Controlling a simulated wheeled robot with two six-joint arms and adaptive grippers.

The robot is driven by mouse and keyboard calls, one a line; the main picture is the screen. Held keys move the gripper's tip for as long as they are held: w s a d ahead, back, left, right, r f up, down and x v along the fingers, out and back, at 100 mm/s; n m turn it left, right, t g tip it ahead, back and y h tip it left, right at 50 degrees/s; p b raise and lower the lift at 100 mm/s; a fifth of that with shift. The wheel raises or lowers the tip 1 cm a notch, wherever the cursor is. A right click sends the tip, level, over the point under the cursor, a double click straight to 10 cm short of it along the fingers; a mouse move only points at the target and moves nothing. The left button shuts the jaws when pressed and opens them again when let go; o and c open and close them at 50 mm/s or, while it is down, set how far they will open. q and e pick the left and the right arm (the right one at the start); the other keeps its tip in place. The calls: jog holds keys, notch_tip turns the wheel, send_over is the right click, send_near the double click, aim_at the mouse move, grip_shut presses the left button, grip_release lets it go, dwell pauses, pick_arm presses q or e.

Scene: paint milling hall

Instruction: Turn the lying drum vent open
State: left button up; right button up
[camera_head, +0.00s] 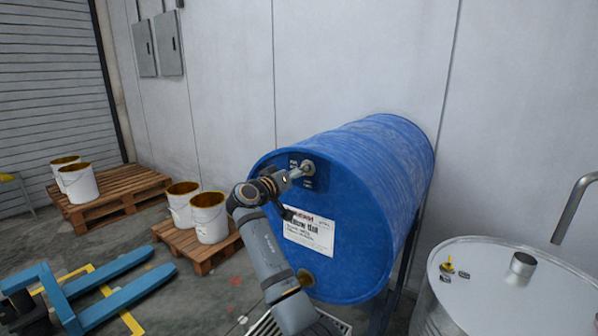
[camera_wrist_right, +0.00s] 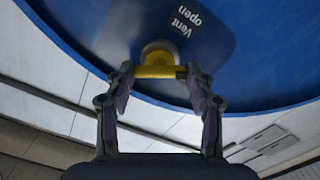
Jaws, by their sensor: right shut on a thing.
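The blue drum (camera_head: 385,170) lies on its side on a dark stand, its round end facing me. The vent is near the top of that end. In the right wrist view the vent's yellow handle (camera_wrist_right: 158,72) lies crosswise on a round fitting, under a label (camera_wrist_right: 190,20) reading "Vent open". My right gripper (camera_head: 300,172) reaches up to the vent in the head view and hides part of it. In the wrist view my right gripper (camera_wrist_right: 160,78) has its fingers closed on the two ends of the handle. My left gripper is not in view.
A steel drum (camera_head: 490,290) with a yellow-handled fitting stands at the lower right, beside a bent pipe (camera_head: 574,208). Open buckets (camera_head: 211,222) stand on wooden pallets (camera_head: 120,192) at left. A blue pallet jack (camera_head: 110,275) is at lower left. The wall is close behind the drum.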

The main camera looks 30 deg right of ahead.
jog(key=shift+w+f+n+p, duration=0.1)
jog(key=shift+n+p, duration=1.5)
jog(key=shift+n, duration=1.3)
jog(key=shift+f+n+p, duration=0.1)
jog(key=shift+n+p, duration=1.45)
jog(key=shift+n, duration=1.35)
jog(key=o, duration=1.2)
jog(key=shift+a, duration=0.1)
jog(key=shift+c, duration=0.2)
